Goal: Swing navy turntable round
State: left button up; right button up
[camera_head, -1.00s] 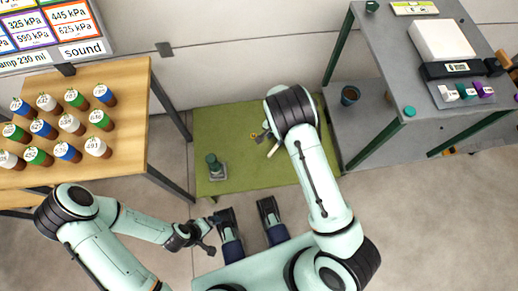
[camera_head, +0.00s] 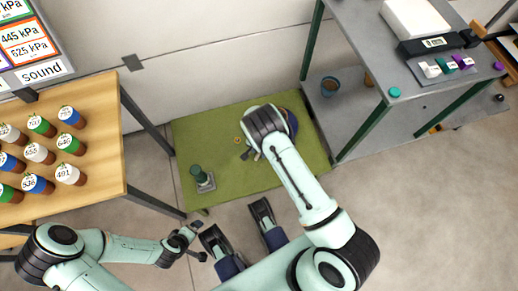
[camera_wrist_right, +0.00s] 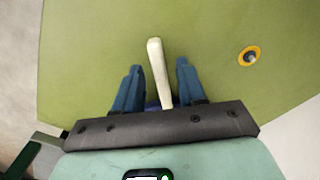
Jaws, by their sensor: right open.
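A navy round piece (camera_head: 292,118) shows just past my right wrist in the head view, on a green table; most of it is hidden under my arm. I take it to be the turntable. A cream handle (camera_wrist_right: 160,72) stands between the fingers of my right gripper (camera_wrist_right: 158,80) in the right wrist view, with a bit of navy at its lower end. The right gripper is open, its two blue fingers apart on either side of the handle; it also shows in the head view (camera_head: 249,153). My left gripper (camera_head: 197,241) is open and empty left of centre.
The green table (camera_head: 235,190) carries a dark green knobbed object (camera_head: 199,176) and a small yellow ring (camera_head: 237,141). A wooden table (camera_head: 100,150) with several labelled jars stands left. A grey shelf (camera_head: 360,140) with a cup (camera_head: 329,86) stands right.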

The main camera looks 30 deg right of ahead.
grip_shut()
jog(key=shift+s+d, duration=0.1)
